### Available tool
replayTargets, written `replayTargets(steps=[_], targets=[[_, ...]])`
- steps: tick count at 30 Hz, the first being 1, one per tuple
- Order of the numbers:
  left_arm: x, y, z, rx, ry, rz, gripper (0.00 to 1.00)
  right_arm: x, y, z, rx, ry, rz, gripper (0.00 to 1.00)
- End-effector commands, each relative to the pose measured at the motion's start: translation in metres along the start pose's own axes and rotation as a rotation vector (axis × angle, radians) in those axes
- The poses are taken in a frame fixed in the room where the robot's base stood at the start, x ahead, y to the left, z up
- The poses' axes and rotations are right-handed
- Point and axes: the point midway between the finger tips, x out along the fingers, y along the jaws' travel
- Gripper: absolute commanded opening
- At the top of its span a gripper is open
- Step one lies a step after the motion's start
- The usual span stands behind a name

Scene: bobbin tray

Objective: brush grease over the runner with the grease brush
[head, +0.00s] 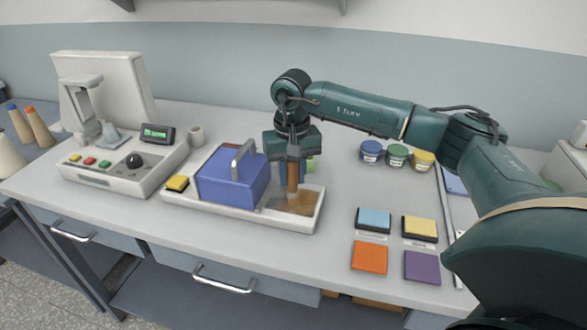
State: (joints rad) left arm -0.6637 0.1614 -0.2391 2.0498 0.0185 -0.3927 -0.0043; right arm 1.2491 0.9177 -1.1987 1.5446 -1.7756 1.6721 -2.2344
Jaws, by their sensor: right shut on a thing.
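My right gripper (292,158) points down over the right end of a white shallow tray (245,219). It is shut on an upright brown stick-like thing (292,180), which I take to be the grease brush. The brush's lower end is at or just above a brown patch (300,204) on the tray floor; I cannot tell whether they touch. Which part is the runner is not clear from here. A blue box (230,185) with a grey handle sits in the tray, left of the brush. A green thing shows partly behind my gripper. My left gripper is not in view.
A yellow block (177,184) is at the tray's left end. A white machine (120,168) with buttons stands further left. Blue, green and yellow jars (397,155) stand at the back right. Coloured square pads (369,257) lie front right. Bare table lies between pads and tray.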

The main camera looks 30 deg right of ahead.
Motion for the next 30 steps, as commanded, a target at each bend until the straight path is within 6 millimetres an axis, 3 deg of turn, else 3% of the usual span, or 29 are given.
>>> replayTargets(steps=[14, 30], targets=[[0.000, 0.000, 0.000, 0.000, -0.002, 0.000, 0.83, 0.000, -0.009, 0.014, 0.000, 0.002, 0.000, 0.03], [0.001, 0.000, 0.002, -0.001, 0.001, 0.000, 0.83, 0.001, 0.001, -0.002, 0.001, 0.002, 0.000, 0.03]])
